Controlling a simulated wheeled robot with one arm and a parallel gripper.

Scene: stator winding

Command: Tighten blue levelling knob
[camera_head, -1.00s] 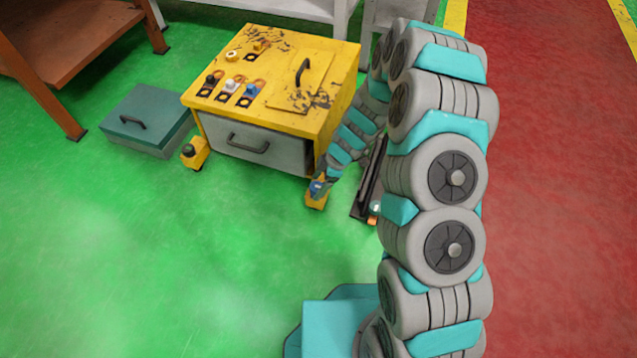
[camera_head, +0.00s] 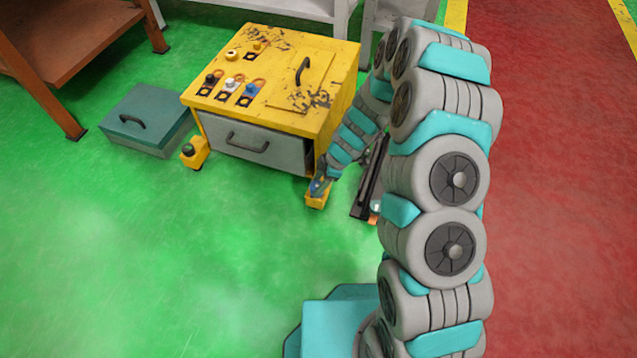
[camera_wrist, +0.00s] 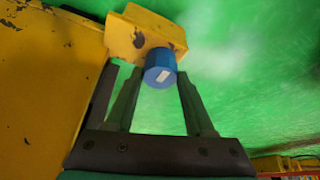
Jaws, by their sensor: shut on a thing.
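The blue levelling knob (camera_wrist: 160,71) is a short cylinder with a pale mark on its end, set against a worn yellow bracket (camera_wrist: 142,38) in the wrist view. My gripper (camera_wrist: 160,78) is shut on the knob, one finger on either side. In the head view, my gripper (camera_head: 319,184) is at the yellow foot bracket (camera_head: 317,201), at the front right corner of the yellow cabinet (camera_head: 285,121). The knob is small and mostly hidden there.
A dark knob (camera_head: 188,149) sits on the cabinet's front left foot. A teal box (camera_head: 140,104) stands left of the cabinet. Green floor in front is clear.

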